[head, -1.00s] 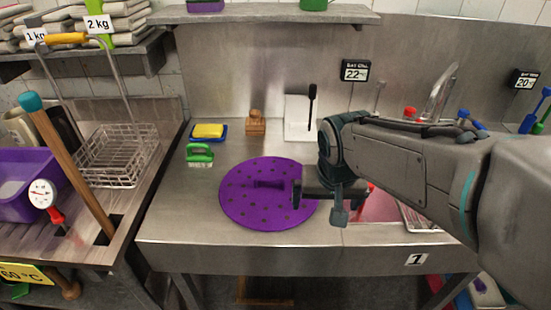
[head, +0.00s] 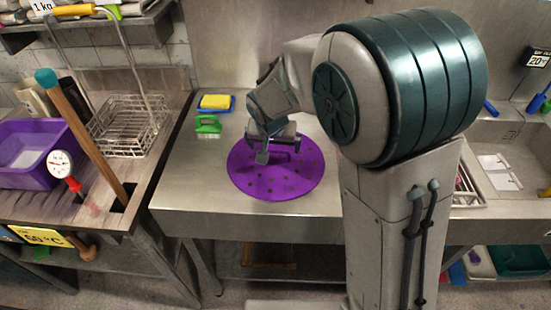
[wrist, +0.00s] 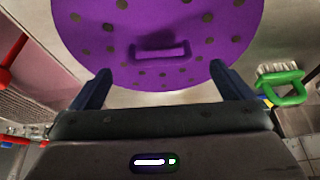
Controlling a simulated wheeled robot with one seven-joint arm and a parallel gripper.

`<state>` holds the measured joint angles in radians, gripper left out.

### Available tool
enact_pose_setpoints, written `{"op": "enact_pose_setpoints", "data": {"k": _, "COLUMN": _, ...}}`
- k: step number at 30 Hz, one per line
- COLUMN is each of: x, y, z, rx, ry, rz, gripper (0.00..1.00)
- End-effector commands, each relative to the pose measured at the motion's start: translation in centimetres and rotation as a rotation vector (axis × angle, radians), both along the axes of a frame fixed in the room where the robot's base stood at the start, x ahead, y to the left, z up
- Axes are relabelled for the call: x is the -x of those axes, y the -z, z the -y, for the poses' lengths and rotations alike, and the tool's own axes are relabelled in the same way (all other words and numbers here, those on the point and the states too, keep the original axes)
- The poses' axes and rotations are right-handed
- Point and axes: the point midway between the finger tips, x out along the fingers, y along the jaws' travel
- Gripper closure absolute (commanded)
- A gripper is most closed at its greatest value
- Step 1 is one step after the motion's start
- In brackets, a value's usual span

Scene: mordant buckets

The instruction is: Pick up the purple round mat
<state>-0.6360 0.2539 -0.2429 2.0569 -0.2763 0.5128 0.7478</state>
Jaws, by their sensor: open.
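The purple round mat (head: 283,181) lies flat on the steel counter, with dark dots over its top. In the wrist view the mat (wrist: 205,55) fills the upper middle, with a raised purple handle (wrist: 161,51) at its middle. My gripper (head: 275,147) is above the far part of the mat in the head view. Its two fingers are apart in the wrist view (wrist: 158,88), with nothing between them, and the handle is ahead of the fingertips. My arm hides part of the counter to the right of the mat.
A green brush (head: 208,125) and a yellow sponge on a blue dish (head: 216,103) stand left of the mat. A wire basket (head: 128,128) and a purple tub (head: 38,152) are further left. A sink (head: 505,165) is at the right. The counter's front left is clear.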

Motion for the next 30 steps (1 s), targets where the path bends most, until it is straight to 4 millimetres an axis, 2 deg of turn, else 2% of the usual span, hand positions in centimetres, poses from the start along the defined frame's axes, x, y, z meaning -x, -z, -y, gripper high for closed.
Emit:
{"op": "enact_pose_setpoints", "data": {"k": 8, "x": -0.7, "y": 1.4, "z": 0.2, "rx": 0.001, "ry": 0.002, "rz": -0.002, "gripper": 0.0}}
{"op": "enact_pose_setpoints", "data": {"k": 18, "x": -2.3, "y": 5.0, "z": 0.4, "rx": 0.001, "ry": 0.002, "rz": -0.002, "gripper": 0.0}}
{"op": "enact_pose_setpoints", "data": {"k": 28, "x": -2.6, "y": 5.5, "z": 0.4, "rx": -0.002, "ry": 0.001, "rz": 0.001, "gripper": 0.0}}
{"op": "enact_pose_setpoints", "data": {"k": 29, "x": -2.6, "y": 5.5, "z": 0.4, "rx": -0.002, "ry": 0.001, "rz": 0.001, "gripper": 0.03}}
{"op": "enact_pose_setpoints", "data": {"k": 30, "x": -2.6, "y": 5.5, "z": 0.4, "rx": -0.001, "ry": 0.002, "rz": 0.001, "gripper": 0.14}}
